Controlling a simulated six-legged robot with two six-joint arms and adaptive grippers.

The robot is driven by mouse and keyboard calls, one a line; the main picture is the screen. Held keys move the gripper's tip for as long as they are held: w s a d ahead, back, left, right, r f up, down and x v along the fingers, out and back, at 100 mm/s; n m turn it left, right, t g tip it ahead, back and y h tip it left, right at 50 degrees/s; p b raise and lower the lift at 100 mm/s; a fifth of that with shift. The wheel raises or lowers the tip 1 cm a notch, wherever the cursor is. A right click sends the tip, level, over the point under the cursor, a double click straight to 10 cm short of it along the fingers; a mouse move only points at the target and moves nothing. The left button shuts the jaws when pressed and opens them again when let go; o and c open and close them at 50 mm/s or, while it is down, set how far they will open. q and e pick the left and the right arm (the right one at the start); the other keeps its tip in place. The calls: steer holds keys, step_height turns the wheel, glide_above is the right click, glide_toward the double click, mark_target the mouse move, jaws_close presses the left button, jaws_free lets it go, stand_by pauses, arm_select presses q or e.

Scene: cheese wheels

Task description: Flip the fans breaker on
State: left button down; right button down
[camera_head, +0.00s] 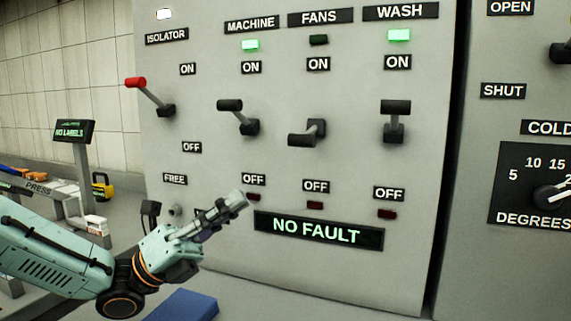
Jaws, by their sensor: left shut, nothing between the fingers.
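The fans breaker (305,136) is a dark lever under the FANS label (320,18). Its handle points down and toward the left, below its pivot. The lamp under the FANS label (318,40) is dark green and unlit. My left gripper (240,200) is shut and empty. It is in front of the panel, below and left of the fans breaker and apart from it, near the MACHINE column's OFF label (254,180). My right gripper is not in view.
The machine lever (230,106) and wash lever (396,107) stand up, with green lamps lit above them. A red-handled isolator lever (136,83) is at the left. A NO FAULT display (318,230) sits below. A temperature dial (548,194) is on the right panel.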

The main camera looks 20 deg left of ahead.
arm_select(q)
steer(key=shift+w, duration=0.1)
glide_toward(309, 147)
steer(key=x, duration=0.4)
steer(key=shift+x, duration=0.9)
steer(key=shift+w+n, duration=0.2)
steer(key=shift+n, duration=0.1)
